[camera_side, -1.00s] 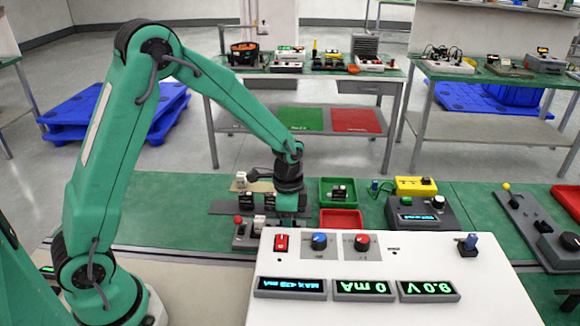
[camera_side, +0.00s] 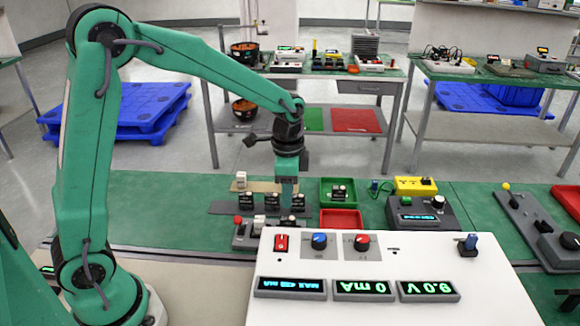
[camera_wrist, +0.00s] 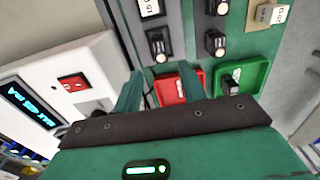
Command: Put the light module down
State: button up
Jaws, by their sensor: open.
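My gripper (camera_side: 287,190) is open and empty, pointing down above the rack area; its two fingers also show in the wrist view (camera_wrist: 160,82). Several black modules with pale round tops stand in a row on the dark rack strip (camera_side: 222,208): a left one (camera_side: 246,200), a middle one (camera_side: 271,201) and a right one (camera_side: 299,202) close to my fingertips. A pale module (camera_side: 241,180) stands on a tan strip behind them. Another dark module (camera_wrist: 232,84) sits in the green tray (camera_wrist: 257,72). The frames do not show which one is the light module.
A dark meter box (camera_side: 420,212) and a yellow box (camera_side: 414,186) are to the right. Green mat is clear at left.

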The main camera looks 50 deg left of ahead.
jog(key=shift+r, duration=1.45)
jog(key=s+a+r+n+t, duration=0.1)
jog(key=s+r+n, duration=0.3)
jog(key=s, duration=0.5)
jog(key=s+a+r+n+t, duration=0.1)
jog(key=s+r+n+t, duration=0.3)
jog(key=s, duration=0.6)
jog(key=shift+s+r+n+t, duration=0.15)
jog(key=shift+r+n+t, duration=0.15)
jog(key=shift+r+n, duration=0.25)
